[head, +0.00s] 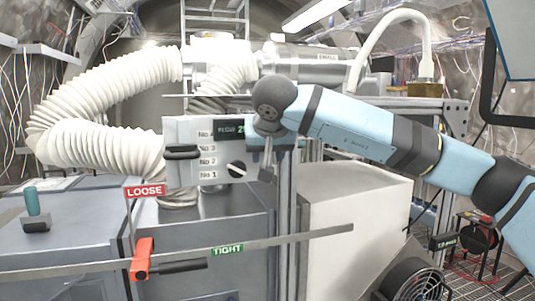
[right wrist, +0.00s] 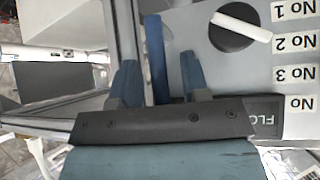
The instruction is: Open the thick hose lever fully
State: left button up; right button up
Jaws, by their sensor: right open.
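My right gripper (right wrist: 160,78) is open, its two blue-grey fingers apart. A dark blue upright bar (right wrist: 155,45) shows between and beyond the fingers in the right wrist view; I cannot tell whether it is the hose lever or whether it is touched. In the head view my right gripper (head: 266,165) points down at the right edge of the white control panel (head: 208,130), and my wrist hides part of it. The thick white ribbed hose (head: 100,95) curves behind the panel. My left gripper is not in view.
The panel has a round black dial (head: 237,170) with a white pointer. A red and black handle (head: 142,260) sits on a metal bar near the LOOSE sign (head: 146,191) and TIGHT sign (head: 228,249). A pale box (head: 350,230) stands to the right.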

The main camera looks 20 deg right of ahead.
jog(key=b+v, duration=0.2)
jog(key=v, duration=1.1)
jog(key=shift+s+r+b, duration=0.2)
jog(key=shift+s+b, duration=0.1)
jog(key=shift+a, duration=0.1)
